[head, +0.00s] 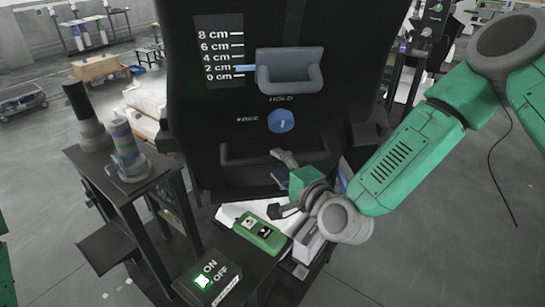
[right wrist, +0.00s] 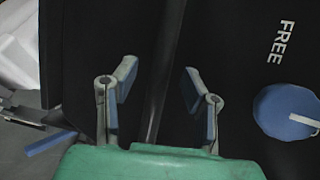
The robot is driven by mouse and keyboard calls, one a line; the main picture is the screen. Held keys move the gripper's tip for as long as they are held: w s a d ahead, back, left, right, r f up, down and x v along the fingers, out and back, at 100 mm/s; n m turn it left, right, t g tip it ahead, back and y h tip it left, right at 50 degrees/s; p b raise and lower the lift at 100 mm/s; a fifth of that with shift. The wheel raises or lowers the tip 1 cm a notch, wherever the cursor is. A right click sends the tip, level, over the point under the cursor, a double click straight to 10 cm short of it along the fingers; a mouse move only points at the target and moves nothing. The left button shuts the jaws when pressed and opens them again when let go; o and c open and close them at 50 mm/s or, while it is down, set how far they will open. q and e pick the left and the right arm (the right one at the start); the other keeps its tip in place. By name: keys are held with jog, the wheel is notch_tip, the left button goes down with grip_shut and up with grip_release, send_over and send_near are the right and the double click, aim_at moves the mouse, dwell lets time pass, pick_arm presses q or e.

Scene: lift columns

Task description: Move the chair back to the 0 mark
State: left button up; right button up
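The black chair back (head: 300,25) stands upright ahead with a printed cm scale (head: 219,52). Its blue pointer (head: 246,68) is at about the 2 cm line. A grey handle (head: 290,86) sits beside the scale. Below it, a blue knob (head: 281,121) has its white mark toward HOLD; the knob also shows in the right wrist view (right wrist: 283,108), near FREE. My right gripper (head: 282,168) is open at the lower dark bar (head: 235,158). In the right wrist view, its fingers (right wrist: 158,92) are apart with the bar (right wrist: 165,60) showing between them; contact is unclear. My left gripper is out of view.
An ON/OFF box (head: 222,291) with a lit green switch is at the bottom. A dark stand (head: 140,185) with cylindrical items is on the left. Open floor shows at the right.

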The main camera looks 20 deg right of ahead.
aim_at(274, 135)
jog(key=shift+x, duration=1.35)
grip_shut()
jog(key=shift+m+g, duration=0.3)
jog(key=shift+g, duration=0.3)
jog(key=w+r+p, duration=0.2)
jog(key=w+r, duration=0.1)
jog(key=w+r+p, duration=0.1)
jog(key=shift+w+d+r, duration=0.2)
jog(key=shift+d+r, duration=0.1)
jog(key=shift+d, duration=0.05)
jog(key=w+r, duration=0.2)
jog(key=w, duration=0.4)
jog(key=shift+d+r+b, duration=0.15)
jog(key=shift+r+b, duration=0.2)
jog(key=shift+b, duration=0.1)
jog(key=shift+w, duration=0.1)
